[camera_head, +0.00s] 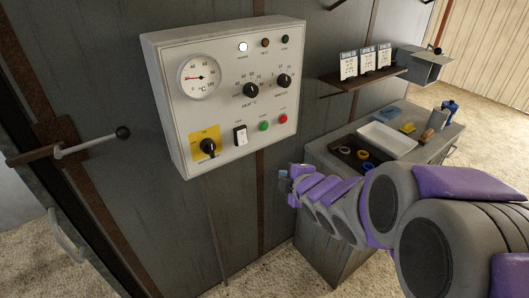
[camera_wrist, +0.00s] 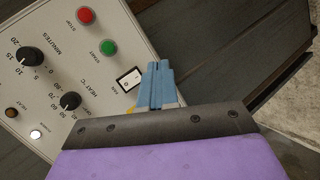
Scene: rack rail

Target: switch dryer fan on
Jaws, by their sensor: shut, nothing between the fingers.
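A white control panel (camera_head: 233,60) hangs on the grey wall. The fan switch (camera_head: 240,136), a black-framed white rocker, sits low on the panel, right of a black rotary knob (camera_head: 208,147) on a yellow plate. In the wrist view the fan rocker (camera_wrist: 129,80) lies just left of the blue fingertips of my gripper (camera_wrist: 158,68). The fingers are shut with nothing between them. They appear apart from the switch, though the exact gap is hard to tell. In the head view my gripper (camera_head: 284,182) is right of and below the panel.
Green start (camera_head: 264,126) and red stop (camera_head: 283,118) buttons are right of the switch. Heat (camera_head: 251,90) and minutes (camera_head: 284,81) knobs sit above. A bench with a white tray (camera_head: 387,138) and a shelf (camera_head: 362,81) stand right. A lever (camera_head: 92,143) is left.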

